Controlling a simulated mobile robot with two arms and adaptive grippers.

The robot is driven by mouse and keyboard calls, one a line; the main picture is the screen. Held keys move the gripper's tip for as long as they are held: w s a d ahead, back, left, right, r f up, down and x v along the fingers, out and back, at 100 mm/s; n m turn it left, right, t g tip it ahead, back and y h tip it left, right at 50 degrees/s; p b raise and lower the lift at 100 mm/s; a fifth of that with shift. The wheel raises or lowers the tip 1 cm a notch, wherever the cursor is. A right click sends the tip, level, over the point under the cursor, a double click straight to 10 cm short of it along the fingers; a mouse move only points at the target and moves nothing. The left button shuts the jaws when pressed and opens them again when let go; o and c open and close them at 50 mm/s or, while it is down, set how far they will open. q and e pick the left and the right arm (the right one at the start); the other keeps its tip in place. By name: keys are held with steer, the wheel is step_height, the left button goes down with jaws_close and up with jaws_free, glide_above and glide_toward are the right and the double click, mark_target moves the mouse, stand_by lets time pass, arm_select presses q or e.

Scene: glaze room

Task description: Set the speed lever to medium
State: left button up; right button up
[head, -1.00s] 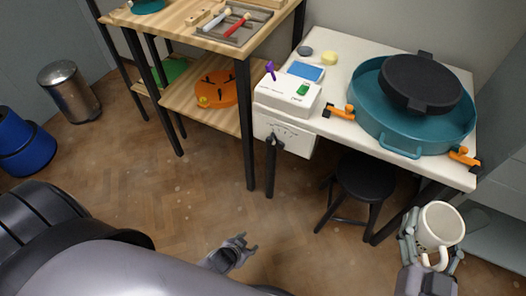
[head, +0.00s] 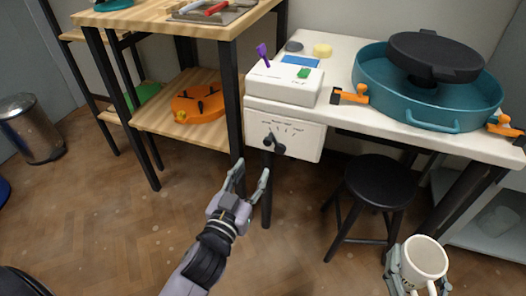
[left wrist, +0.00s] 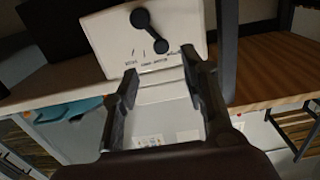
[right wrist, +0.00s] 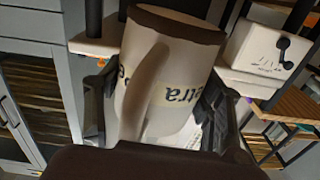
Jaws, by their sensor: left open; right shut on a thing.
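The speed lever (head: 274,144) is a short black lever with rounded ends on a white panel (head: 305,140) under the table edge. It tilts up and left, towards the left part of an arc of marks whose small labels I cannot read. The lever also shows in the left wrist view (left wrist: 150,32), ahead of the fingers. My left gripper (head: 249,178) is open and empty, below and left of the lever, apart from it. My right gripper (right wrist: 165,110) is shut on a white mug (head: 425,257) with a handle, well to the right of the panel.
A teal basin (head: 430,104) stands on the white table. A black stool (head: 382,182) and dark table leg (head: 232,110) flank the space below.

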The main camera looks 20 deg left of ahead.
mark_target(267, 144)
steer(key=shift+f, duration=0.1)
arm_select(q)
steer(key=w+b, duration=0.1)
steer(key=w, duration=0.5)
steer(key=w+b, duration=0.1)
steer(key=w, duration=0.5)
steer(key=shift+d+r, duration=0.2)
arm_select(e)
steer(key=shift+f, duration=0.9)
arm_select(q)
steer(key=shift+c, duration=0.3)
jaws_close()
